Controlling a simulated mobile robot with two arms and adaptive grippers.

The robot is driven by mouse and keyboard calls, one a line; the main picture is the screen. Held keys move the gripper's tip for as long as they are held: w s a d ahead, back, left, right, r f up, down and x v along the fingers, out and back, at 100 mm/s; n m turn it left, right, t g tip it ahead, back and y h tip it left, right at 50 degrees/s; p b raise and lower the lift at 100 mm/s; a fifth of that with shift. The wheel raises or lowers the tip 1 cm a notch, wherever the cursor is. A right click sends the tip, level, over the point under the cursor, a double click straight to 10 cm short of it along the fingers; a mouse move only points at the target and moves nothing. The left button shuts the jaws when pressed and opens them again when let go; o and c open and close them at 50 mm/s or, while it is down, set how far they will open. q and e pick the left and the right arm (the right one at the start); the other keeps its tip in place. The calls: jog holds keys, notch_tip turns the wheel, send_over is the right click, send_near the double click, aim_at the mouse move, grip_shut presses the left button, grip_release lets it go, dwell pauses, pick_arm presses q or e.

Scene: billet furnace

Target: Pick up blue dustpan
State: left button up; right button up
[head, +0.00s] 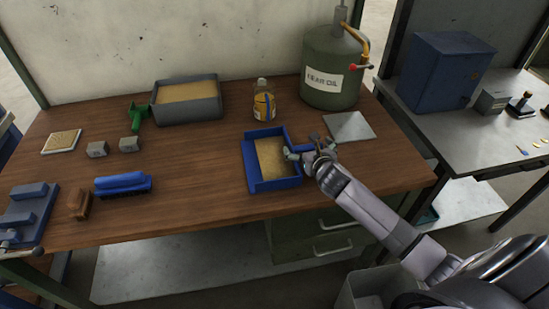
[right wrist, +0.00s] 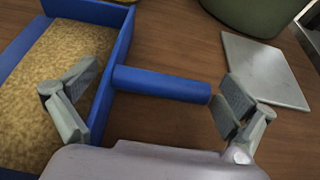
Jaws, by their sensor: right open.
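The blue dustpan (head: 249,178) lies on the wooden table in the head view, with tan granular material inside it. In the right wrist view the dustpan's rim (right wrist: 121,48) is at the left and its round blue handle (right wrist: 165,84) points right. My right gripper (head: 308,153) is open at the dustpan's right side. In the right wrist view its fingers (right wrist: 152,100) are spread wide, one over the pan's contents and one just past the handle's end. The handle lies between them; I cannot tell whether either finger touches it. My left gripper is not in view.
A grey metal plate (head: 348,127) lies just right of the gripper. A green oil drum (head: 331,60), a bottle (head: 264,104) and a grey sand bin (head: 187,113) stand behind. A blue brush (head: 123,183) lies left. The table between brush and dustpan is clear.

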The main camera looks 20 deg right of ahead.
jog(key=c, duration=1.3)
